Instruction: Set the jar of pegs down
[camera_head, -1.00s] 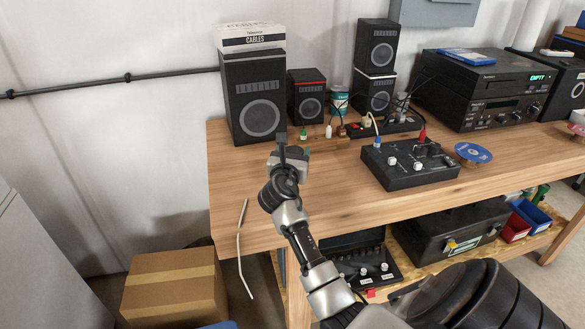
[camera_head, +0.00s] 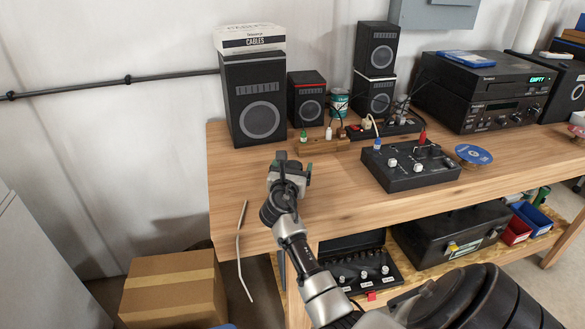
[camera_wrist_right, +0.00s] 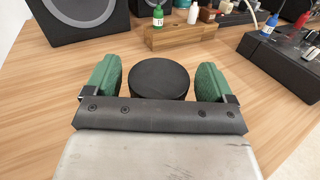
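In the right wrist view a round black disc (camera_wrist_right: 159,78), which looks like the lid of the jar, lies between the two green finger pads of my right gripper (camera_wrist_right: 159,85). Narrow gaps show beside the disc, and I cannot tell whether the pads touch the jar below it. The jar's body and pegs are hidden. In the head view my right gripper (camera_head: 292,167) is over the left part of the wooden workbench (camera_head: 235,180), in front of the large left speaker. The jar cannot be made out there. My left gripper is not in view.
A wooden block with small bottles (camera_head: 322,146) stands behind the gripper. A black control box (camera_head: 410,167) with knobs is to the right. The large speaker (camera_head: 257,100) stands at the back left. Bare wood lies around the gripper. A cardboard box (camera_head: 172,290) is on the floor.

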